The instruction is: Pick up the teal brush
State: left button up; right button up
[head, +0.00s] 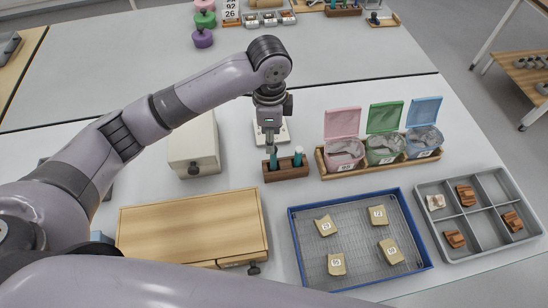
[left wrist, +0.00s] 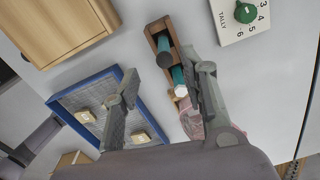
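A wooden holder (head: 287,173) stands on the table with two upright brushes in it. One is a bright teal brush with a pale top (head: 298,157); the other is a darker teal brush (head: 272,160) on the left. In the left wrist view the bright teal brush (left wrist: 179,76) and the darker one (left wrist: 165,52) show in the holder (left wrist: 155,28). My left gripper (head: 270,141) points down above the holder's left part. In the left wrist view its fingers (left wrist: 168,74) are spread, with nothing seen held between them. My right gripper is not in view.
A white box (head: 193,145) and a wooden box (head: 190,228) stand left. Pink, green and blue lidded bins (head: 385,140) are right of the holder. A blue-rimmed tray (head: 360,275) with tan sherds and a grey compartment tray (head: 475,252) lie nearer. A tally card (left wrist: 238,30) stands close by.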

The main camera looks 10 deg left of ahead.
aim_at(273, 159)
pick_arm(q)
notch_tip(273, 159, down, 5)
jog(key=shift+w+f, duration=0.1)
jog(key=shift+f, duration=0.05)
jog(key=shift+f+p, duration=0.3)
jog(key=shift+f, duration=0.25)
jog(key=f, duration=0.2)
jog(key=f+p, duration=0.1)
jog(key=f, duration=0.1)
jog(key=shift+w+d+f, duration=0.1)
jog(key=shift+w+d, duration=0.05)
jog(key=shift+d, duration=0.15)
jog(key=shift+f, duration=0.55)
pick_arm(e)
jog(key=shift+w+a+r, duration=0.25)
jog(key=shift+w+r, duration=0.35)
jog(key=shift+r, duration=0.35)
pick_arm(q)
jog(key=shift+c, duration=0.5)
grip_shut()
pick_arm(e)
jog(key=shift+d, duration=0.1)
